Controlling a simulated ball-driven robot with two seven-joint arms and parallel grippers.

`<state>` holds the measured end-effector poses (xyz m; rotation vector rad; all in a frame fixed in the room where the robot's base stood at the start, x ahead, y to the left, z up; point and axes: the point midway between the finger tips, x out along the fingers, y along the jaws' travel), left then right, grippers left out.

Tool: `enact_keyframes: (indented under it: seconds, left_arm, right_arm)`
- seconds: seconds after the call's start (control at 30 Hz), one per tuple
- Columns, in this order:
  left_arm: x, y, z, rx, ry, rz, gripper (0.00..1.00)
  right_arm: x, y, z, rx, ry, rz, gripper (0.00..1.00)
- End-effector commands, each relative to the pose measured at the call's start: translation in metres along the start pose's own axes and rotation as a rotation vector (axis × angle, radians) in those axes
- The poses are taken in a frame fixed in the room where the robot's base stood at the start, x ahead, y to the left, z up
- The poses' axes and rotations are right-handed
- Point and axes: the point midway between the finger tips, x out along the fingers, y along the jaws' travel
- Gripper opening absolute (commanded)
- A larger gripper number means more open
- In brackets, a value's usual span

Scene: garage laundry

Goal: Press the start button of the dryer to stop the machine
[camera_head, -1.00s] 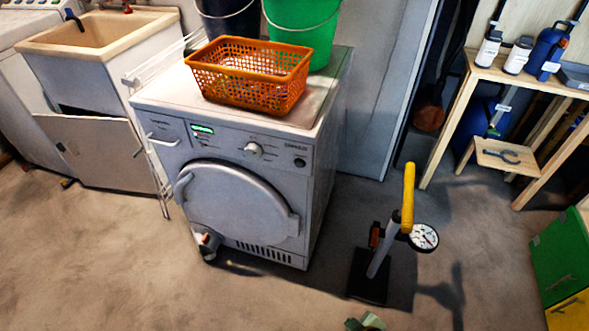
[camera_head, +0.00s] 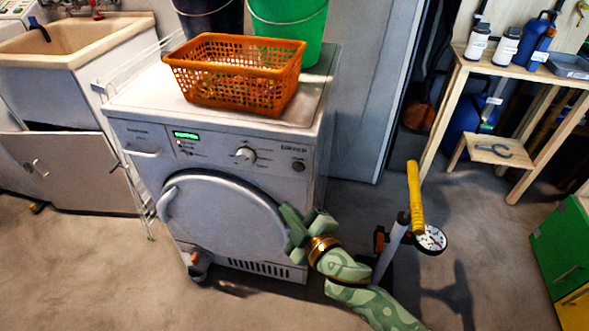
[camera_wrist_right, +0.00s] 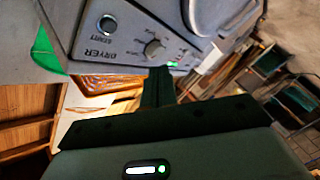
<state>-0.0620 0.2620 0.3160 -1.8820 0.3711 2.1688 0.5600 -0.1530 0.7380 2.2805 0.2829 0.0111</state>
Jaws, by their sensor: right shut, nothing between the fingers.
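The dryer (camera_head: 215,165) is a pale front-loading machine with its round door shut. Its dark round start button (camera_head: 299,166) is at the right end of the panel, right of the knob (camera_head: 246,156). A green display (camera_head: 186,135) is lit. In the right wrist view the button (camera_wrist_right: 108,24), labelled START, shows at upper left, with the knob (camera_wrist_right: 154,49) right of it. My right gripper (camera_head: 297,228) is green, in front of the dryer's lower right, below the button and apart from it. In the right wrist view its fingers (camera_wrist_right: 158,84) are together and empty. My left gripper is out of view.
An orange basket (camera_head: 235,75) and a green bucket (camera_head: 290,30) stand on the dryer. A floor pump (camera_head: 414,200) with a yellow handle stands close to my right forearm. A sink (camera_head: 75,55) is at left and a wooden shelf (camera_head: 455,110) at right.

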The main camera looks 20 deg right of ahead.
Motion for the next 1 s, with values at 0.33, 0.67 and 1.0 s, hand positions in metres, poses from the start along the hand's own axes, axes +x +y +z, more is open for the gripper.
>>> enact_keyframes:
  seconds: [0.33, 0.67, 1.0]
  left_arm:
    - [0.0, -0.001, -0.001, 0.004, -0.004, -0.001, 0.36]
    - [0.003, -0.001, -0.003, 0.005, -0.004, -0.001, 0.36]
    - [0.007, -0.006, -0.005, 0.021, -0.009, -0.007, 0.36]
  right_arm:
    - [0.0, 0.005, -0.004, -0.015, 0.005, 0.015, 0.0]
    - [0.011, 0.013, 0.005, -0.018, 0.005, 0.014, 0.0]
    - [0.044, 0.037, 0.029, -0.016, 0.004, 0.013, 0.0]
